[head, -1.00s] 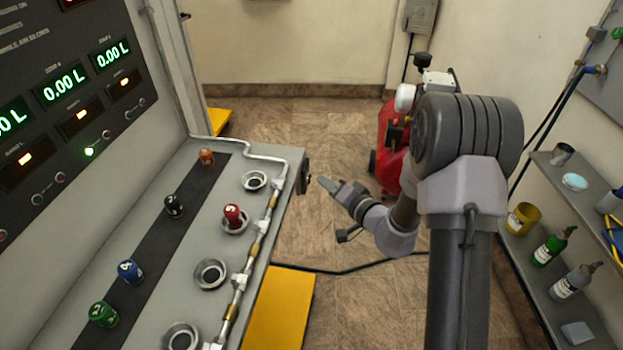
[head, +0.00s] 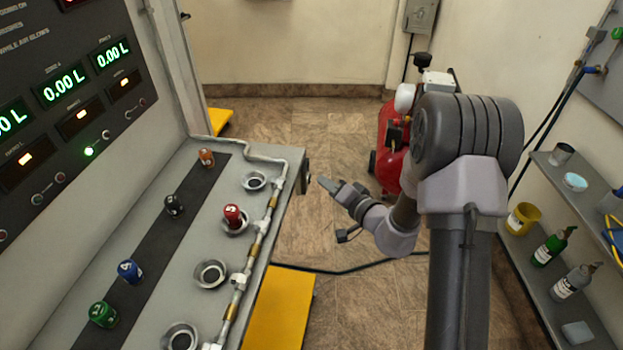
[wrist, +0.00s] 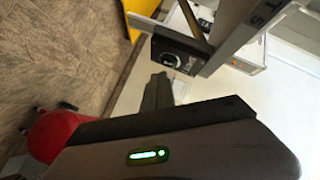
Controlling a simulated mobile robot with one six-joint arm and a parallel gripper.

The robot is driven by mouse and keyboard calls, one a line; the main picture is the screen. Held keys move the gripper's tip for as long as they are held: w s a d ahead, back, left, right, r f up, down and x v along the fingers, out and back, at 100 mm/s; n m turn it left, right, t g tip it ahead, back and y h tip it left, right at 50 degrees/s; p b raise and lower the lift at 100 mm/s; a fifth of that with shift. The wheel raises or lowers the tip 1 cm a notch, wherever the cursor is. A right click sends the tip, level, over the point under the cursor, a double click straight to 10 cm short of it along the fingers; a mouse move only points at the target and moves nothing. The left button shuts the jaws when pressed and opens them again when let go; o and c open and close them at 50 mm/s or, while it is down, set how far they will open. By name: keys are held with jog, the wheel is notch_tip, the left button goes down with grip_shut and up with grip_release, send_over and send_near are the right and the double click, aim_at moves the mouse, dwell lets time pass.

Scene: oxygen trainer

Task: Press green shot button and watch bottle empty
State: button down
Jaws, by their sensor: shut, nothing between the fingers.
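My gripper (head: 327,185) is shut and empty, just right of the bench's end face. A small dark box (head: 305,177) is fixed on that face. In the wrist view the box (wrist: 178,55) shows a round, light-ringed centre, and my shut fingertips (wrist: 158,88) are close in front of it, apparently apart. I cannot tell its button's colour. A red bottle (head: 233,216) stands in a metal cup. Orange (head: 206,158), black (head: 174,205), blue (head: 130,271) and green (head: 103,314) bottles stand on the dark strip.
Panel displays (head: 64,90) read 0.00 L. A pipe (head: 262,228) with fittings runs along the bench edge beside empty cups (head: 210,274). A red compressor (head: 388,140) stands behind my gripper. A shelf (head: 520,268) with bottles is at right. A yellow platform (head: 279,308) is below the bench.

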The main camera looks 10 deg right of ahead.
jog(key=shift+a, duration=0.1)
dwell(0.3)
jog(key=shift+w+a+b, duration=0.1)
jog(key=shift+a+b, duration=0.25)
jog(key=shift+b, duration=0.05)
jog(key=shift+w+a, duration=0.1)
jog(key=shift+a, duration=0.15)
dwell(0.4)
jog(key=s+d+b, duration=0.2)
jog(key=d+b, duration=0.1)
jog(key=d, duration=0.4)
jog(key=shift+s, duration=0.15)
dwell(0.8)
